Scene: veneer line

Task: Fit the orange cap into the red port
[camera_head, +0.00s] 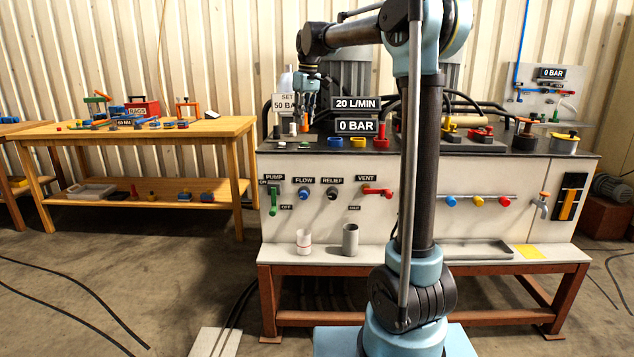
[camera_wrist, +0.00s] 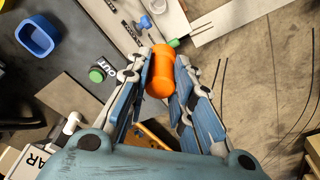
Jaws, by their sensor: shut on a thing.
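The orange cap (camera_wrist: 160,72) is a rounded cylinder between the two fingers of my gripper (camera_wrist: 161,85) in the wrist view. The fingers press on it from both sides. A red piece with an upright post (camera_head: 381,137) stands on the bench top right of my gripper. A red round fitting (camera_head: 504,202) is on the bench front. I cannot tell which is the red port. No red port shows in the wrist view.
A blue hollow socket (camera_wrist: 38,37) and a green knob (camera_wrist: 97,74) by an OUT label lie left of the cap in the wrist view. A yellow piece (camera_head: 358,142) and gauge signs (camera_head: 356,104) stand on the bench. A wooden table (camera_head: 150,132) is at left.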

